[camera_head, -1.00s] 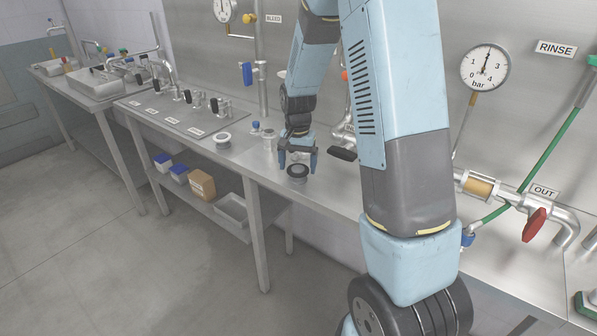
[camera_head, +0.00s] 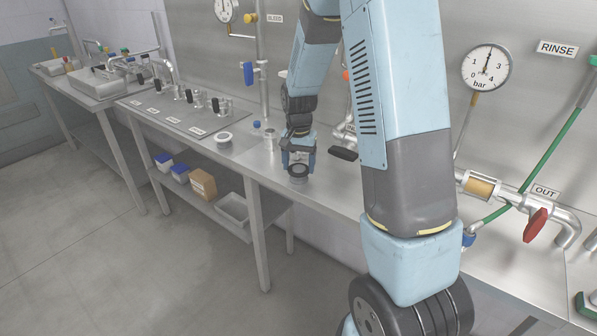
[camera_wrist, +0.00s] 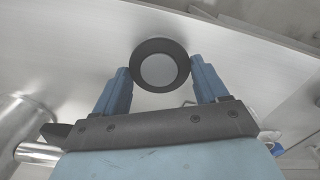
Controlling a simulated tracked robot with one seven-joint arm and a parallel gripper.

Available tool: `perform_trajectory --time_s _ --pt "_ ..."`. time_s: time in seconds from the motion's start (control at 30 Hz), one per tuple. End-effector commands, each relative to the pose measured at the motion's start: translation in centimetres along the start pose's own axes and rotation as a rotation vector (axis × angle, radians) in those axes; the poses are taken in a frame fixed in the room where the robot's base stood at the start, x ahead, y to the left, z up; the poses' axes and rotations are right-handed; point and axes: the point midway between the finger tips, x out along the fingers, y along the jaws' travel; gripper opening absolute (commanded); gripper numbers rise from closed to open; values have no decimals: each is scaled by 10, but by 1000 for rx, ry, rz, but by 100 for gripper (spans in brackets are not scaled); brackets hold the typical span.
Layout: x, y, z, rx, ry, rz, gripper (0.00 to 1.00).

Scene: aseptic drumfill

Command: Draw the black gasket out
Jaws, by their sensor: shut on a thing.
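The black gasket (camera_wrist: 160,43) is a dark ring around a pale grey round face, seen in the wrist view between the two blue fingers of my gripper (camera_wrist: 160,68). In the head view my gripper (camera_head: 299,167) points down at the steel bench, with its fingers on either side of a short round grey fitting (camera_head: 299,180). The gripper is shut on the gasket, at the top of this fitting. The fingers and hand partly hide the ring in the head view, and I cannot tell whether it has lifted off its seat.
A black-handled valve (camera_head: 343,153) is close on the right. The steel wall with pipes is behind. The bench's front edge (camera_head: 272,188) is close in front.

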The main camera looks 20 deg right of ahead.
Motion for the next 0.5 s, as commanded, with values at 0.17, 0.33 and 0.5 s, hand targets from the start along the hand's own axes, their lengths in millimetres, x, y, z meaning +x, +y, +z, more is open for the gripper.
perform_trajectory --time_s 0.17,0.33,0.5 --pt "0 0 0 0 0 0 36" --pt "-1 0 0 0 0 0 36" --pt "-4 0 0 0 0 0 36"
